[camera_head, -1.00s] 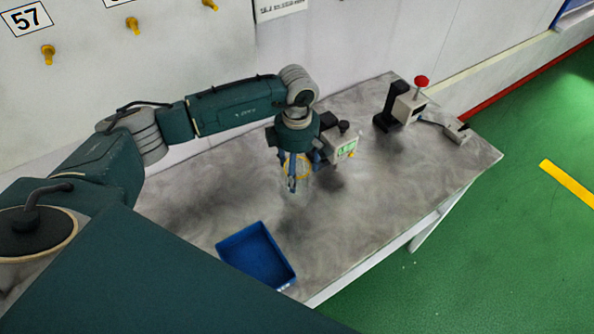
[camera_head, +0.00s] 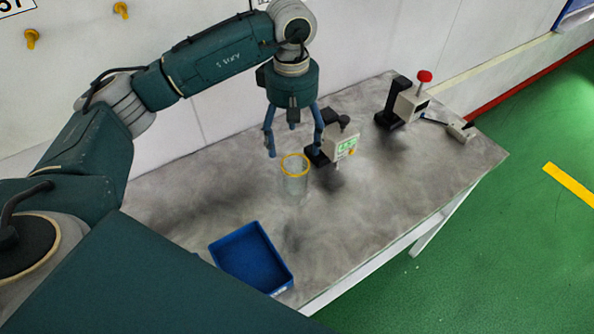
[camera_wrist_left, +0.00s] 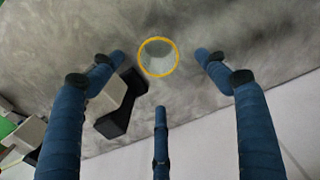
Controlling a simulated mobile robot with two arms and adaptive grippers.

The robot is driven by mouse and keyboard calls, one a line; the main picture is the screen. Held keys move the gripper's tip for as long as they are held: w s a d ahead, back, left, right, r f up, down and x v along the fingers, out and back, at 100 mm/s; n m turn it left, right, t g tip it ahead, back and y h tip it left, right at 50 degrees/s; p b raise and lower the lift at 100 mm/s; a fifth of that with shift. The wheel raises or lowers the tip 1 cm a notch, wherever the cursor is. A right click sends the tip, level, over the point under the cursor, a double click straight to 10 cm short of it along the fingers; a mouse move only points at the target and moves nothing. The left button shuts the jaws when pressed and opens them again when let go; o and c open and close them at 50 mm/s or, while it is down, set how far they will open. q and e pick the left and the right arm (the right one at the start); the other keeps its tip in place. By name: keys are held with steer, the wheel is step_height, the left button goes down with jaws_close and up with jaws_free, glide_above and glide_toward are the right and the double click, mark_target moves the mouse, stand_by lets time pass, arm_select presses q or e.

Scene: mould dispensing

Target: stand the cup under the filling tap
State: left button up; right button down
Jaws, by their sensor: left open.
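A clear cup (camera_head: 295,186) with a yellow rim stands upright on the grey table, just left of a small dispenser with a green display (camera_head: 343,147). It also shows from above in the left wrist view (camera_wrist_left: 158,57). My left gripper (camera_head: 294,145) is above the cup, its blue fingers spread and empty. In the left wrist view, the fingers (camera_wrist_left: 160,80) are apart from the cup. A second device with a red knob (camera_head: 407,100) stands further right. I cannot tell which device is the filling tap. My right gripper is not in view.
A blue tray (camera_head: 222,245) lies at the table's front left edge. A small box on a cable (camera_head: 462,131) is at the far right. The table (camera_head: 400,190) is clear in front of the two devices. A white wall runs behind.

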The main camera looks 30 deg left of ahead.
arm_select(q)
steer(key=m, duration=0.5)
steer(key=m+p, duration=0.2)
steer(key=m, duration=0.2)
glide_toward(295, 171)
steer(key=s, duration=0.1)
steer(key=s+d, duration=0.1)
steer(key=s, duration=0.1)
steer(key=shift+s+d+r, duration=0.15)
steer(key=shift+r, duration=0.05)
steer(key=shift+f, duration=0.25)
steer(key=f+p, duration=0.2)
steer(key=f, duration=0.1)
steer(key=f+p, duration=0.1)
steer(key=shift+s+d+f, duration=0.1)
steer(key=shift+d+f, duration=0.1)
steer(key=shift+d, duration=0.05)
steer(key=shift+f, duration=0.25)
steer(key=c, duration=1.1)
steer(key=shift+c, duration=0.5)
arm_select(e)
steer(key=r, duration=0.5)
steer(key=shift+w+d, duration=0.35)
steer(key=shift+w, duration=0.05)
